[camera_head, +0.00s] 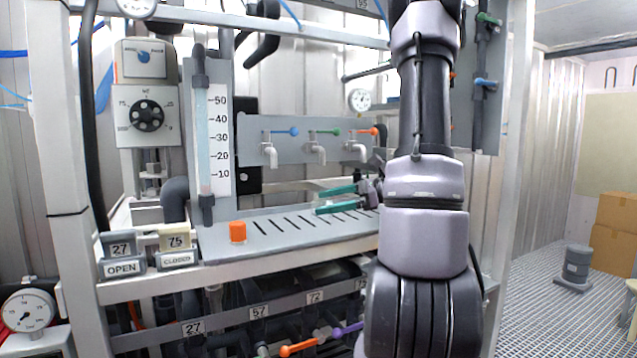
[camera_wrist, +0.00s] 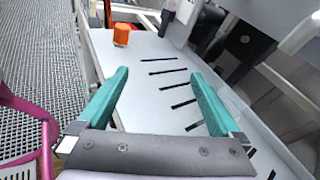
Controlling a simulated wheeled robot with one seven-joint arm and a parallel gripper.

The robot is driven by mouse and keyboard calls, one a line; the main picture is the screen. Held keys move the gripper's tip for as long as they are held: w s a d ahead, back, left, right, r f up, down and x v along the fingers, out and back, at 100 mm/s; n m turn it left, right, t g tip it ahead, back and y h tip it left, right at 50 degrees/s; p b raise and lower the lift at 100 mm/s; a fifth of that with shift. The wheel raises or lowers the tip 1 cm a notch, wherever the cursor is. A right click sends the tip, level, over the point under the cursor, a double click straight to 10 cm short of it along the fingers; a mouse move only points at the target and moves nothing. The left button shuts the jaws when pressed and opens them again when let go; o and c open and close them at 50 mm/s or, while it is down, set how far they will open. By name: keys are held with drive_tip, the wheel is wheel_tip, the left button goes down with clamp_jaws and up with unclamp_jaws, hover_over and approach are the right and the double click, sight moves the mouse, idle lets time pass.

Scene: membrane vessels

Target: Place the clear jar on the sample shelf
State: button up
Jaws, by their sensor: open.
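The grey shelf with dark slots (camera_head: 218,246) runs across the middle of the rack, and it fills the middle of the wrist view (camera_wrist: 150,100). I cannot make out a clear jar in either view. My gripper (camera_head: 321,202) has teal fingers and is over the right part of the shelf, apart from the orange cylinder. In the wrist view my gripper (camera_wrist: 160,74) is open, with nothing between its fingers.
Three taps (camera_head: 316,152) with blue, green and orange handles hang behind the shelf. A vertical scaled tube (camera_head: 204,140) stands at its back left. Tags 27 (camera_head: 121,249) and 75 (camera_head: 175,241) sit at the left. Pipes with coloured handles (camera_head: 298,347) lie below.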

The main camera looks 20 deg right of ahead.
drive_tip(key=s+a+r+n+g+h, duration=0.3)
drive_tip(key=s+a+n+g+h, duration=0.25)
drive_tip(key=s+a+n, duration=0.5)
drive_tip(key=s+a+r+n+t+h, duration=0.1)
drive_tip(key=s+r+n+t+h, duration=0.3)
drive_tip(key=r+n+h, duration=0.1)
drive_tip(key=shift+s+r+n, duration=0.2)
drive_tip(key=shift+r+n, duration=0.5)
drive_tip(key=shift+n, duration=0.45)
